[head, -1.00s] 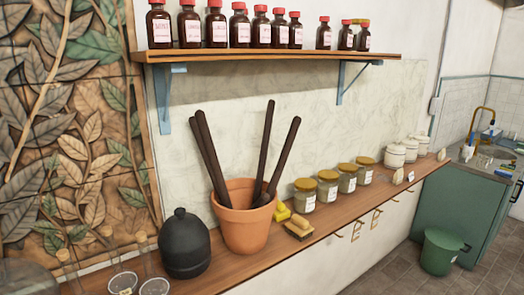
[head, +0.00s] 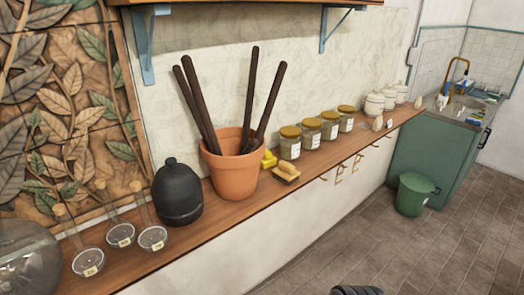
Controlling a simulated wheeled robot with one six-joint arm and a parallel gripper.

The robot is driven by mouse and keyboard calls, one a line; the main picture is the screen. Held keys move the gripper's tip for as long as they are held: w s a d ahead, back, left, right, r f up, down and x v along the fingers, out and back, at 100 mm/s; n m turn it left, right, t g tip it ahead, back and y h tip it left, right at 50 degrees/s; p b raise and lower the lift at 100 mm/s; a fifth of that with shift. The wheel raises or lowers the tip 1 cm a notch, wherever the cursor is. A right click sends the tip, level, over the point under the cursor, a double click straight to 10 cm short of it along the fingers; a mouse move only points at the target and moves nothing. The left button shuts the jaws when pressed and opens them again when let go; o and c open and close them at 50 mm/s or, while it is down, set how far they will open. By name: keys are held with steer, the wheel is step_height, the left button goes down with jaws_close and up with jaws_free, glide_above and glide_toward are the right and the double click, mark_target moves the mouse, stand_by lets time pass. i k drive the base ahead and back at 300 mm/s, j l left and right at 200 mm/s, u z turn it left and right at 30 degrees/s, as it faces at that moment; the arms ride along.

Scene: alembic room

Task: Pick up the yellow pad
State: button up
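A small bright yellow thing (head: 268,160) sits on the wooden shelf, close to the right side of the terracotta pot; its shape is too small to make out fully. Just right of it and nearer the shelf's front edge lies a tan-yellow block with a darker base (head: 286,172), like a sponge or brush. I cannot tell for sure which of the two is the yellow pad. My gripper's fingers do not show; only a dark ribbed piece, seemingly of my arm, rises at the bottom edge, well away from both things.
The terracotta pot (head: 233,175) holds several dark rods. Several jars (head: 311,135) line the shelf (head: 238,206) to the right. A green bucket (head: 415,195) stands on open tiled floor.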

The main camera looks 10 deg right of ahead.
mark_target(267, 160)
steer(key=z, duration=2.6)
steer(key=u, duration=2.7)
steer(key=i+l+u, duration=0.4)
steer(key=l, duration=0.2)
steer(key=i+l+u, duration=0.2)
steer(key=l, duration=0.15)
steer(key=l+u, duration=0.2)
steer(key=l, duration=0.15)
steer(key=i+l+u, duration=0.2)
steer(key=l, duration=0.2)
